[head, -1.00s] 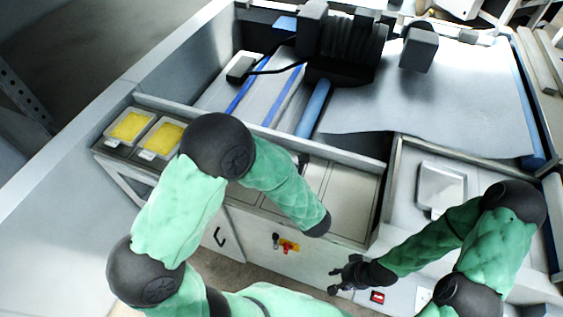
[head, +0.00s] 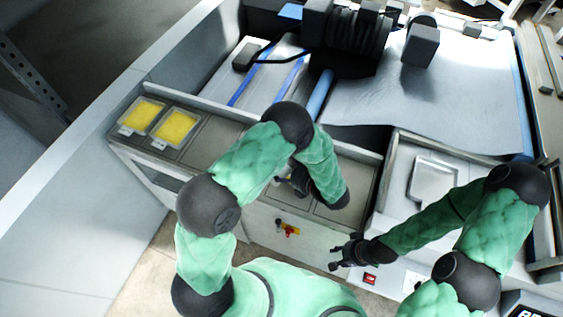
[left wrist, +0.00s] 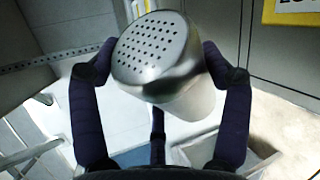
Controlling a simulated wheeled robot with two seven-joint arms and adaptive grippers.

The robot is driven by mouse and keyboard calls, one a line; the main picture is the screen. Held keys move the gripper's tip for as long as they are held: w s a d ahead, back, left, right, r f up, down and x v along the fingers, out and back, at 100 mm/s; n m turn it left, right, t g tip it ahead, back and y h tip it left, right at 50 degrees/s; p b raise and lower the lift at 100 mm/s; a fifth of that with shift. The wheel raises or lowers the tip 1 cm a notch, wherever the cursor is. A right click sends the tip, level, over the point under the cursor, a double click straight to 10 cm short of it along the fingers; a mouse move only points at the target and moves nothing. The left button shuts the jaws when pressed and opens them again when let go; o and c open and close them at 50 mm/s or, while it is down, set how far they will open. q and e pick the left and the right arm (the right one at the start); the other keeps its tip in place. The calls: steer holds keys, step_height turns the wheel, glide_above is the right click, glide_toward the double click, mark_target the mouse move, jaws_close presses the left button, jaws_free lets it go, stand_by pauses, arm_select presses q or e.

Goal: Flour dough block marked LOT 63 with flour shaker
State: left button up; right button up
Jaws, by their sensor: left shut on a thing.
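A metal shaker (left wrist: 158,60) with a perforated top fills the middle of the left wrist view. My left gripper (left wrist: 158,80) is shut on it, one finger on each side, and the shaker is tilted. In the head view my left gripper (head: 290,183) is mostly hidden by my forearm, and I cannot make out the shaker there. Two yellow dough blocks, a left one (head: 141,115) and a right one (head: 176,127), lie in trays at the left. Their tags are too small to read. My right gripper (head: 340,257) is open and empty at the front.
A yellow sign with partly cut-off lettering (left wrist: 290,10) shows in the left wrist view. A sheeter with dark rollers (head: 350,40) and a grey sheet (head: 450,100) stands behind. A square pan (head: 432,182) sits at the right. A red switch (head: 288,231) is on the front panel.

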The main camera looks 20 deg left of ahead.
arm_select(q)
steer(key=f+m, duration=0.1)
steer(key=w+f+m+g+y+b, duration=0.1)
steer(key=m, duration=0.1)
steer(key=shift+w+d+g, duration=0.1)
steer(key=shift+d+g, duration=0.2)
steer(key=shift+d, duration=0.05)
steer(key=shift+w+d+f+m+g+y+b, duration=0.2)
steer(key=shift+w+f+m+g+y+b, duration=0.15)
steer(key=shift+m+y+b, duration=0.45)
steer(key=shift+w+d+f+m, duration=0.1)
steer(key=shift+m, duration=0.4)
